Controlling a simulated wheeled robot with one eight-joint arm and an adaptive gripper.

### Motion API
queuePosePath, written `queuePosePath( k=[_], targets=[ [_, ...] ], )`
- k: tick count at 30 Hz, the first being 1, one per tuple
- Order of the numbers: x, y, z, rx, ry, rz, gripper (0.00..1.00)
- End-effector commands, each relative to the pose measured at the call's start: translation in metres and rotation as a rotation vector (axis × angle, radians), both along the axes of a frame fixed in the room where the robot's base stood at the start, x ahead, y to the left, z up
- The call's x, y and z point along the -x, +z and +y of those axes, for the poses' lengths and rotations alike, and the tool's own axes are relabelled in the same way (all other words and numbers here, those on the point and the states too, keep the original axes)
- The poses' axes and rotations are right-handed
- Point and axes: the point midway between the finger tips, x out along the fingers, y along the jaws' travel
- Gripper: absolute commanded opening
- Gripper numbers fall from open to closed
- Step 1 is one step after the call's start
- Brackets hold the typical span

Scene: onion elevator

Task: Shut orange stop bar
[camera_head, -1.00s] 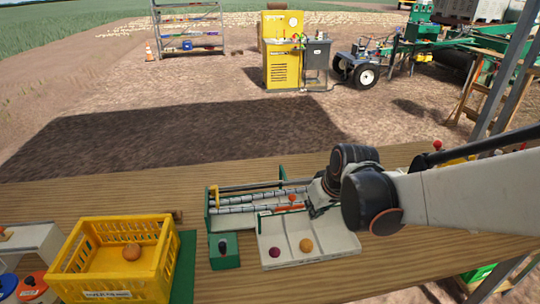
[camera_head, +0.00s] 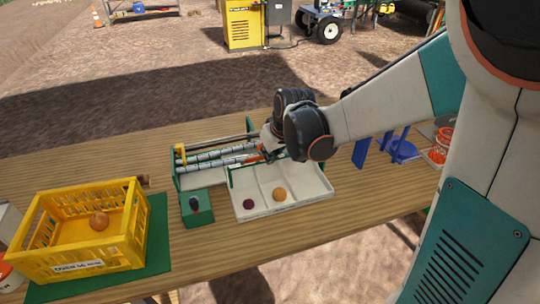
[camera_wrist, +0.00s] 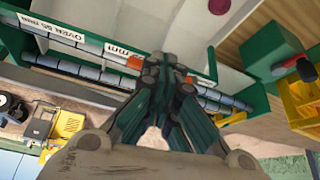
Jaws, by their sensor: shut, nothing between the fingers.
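The orange stop bar (camera_head: 250,158) lies across the near side of the roller bed (camera_head: 212,163), mostly behind my gripper in the head view. In the wrist view, a piece of the orange bar (camera_wrist: 135,62) shows beside my fingertips and the rest is hidden. My gripper (camera_wrist: 168,62) is shut and empty, with its fingertips over or against the bar; I cannot tell if they touch. In the head view my gripper (camera_head: 268,155) points down at the right part of the rollers.
A yellow crate (camera_head: 75,262) holds one onion (camera_head: 99,219). Blue stands (camera_head: 400,150) are at right.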

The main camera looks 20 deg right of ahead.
Motion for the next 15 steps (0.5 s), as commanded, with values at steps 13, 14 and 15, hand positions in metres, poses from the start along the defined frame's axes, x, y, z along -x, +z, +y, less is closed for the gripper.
queuePosePath(
  k=[13,14,15],
  targets=[
    [-0.0035,0.0002,-0.0033,0.0,0.049,0.0,0.0],
    [-0.0037,0.0001,-0.0033,0.0,0.054,0.001,0.0],
    [-0.0041,0.0001,-0.0035,0.0,0.059,0.001,0.0]
  ],
)
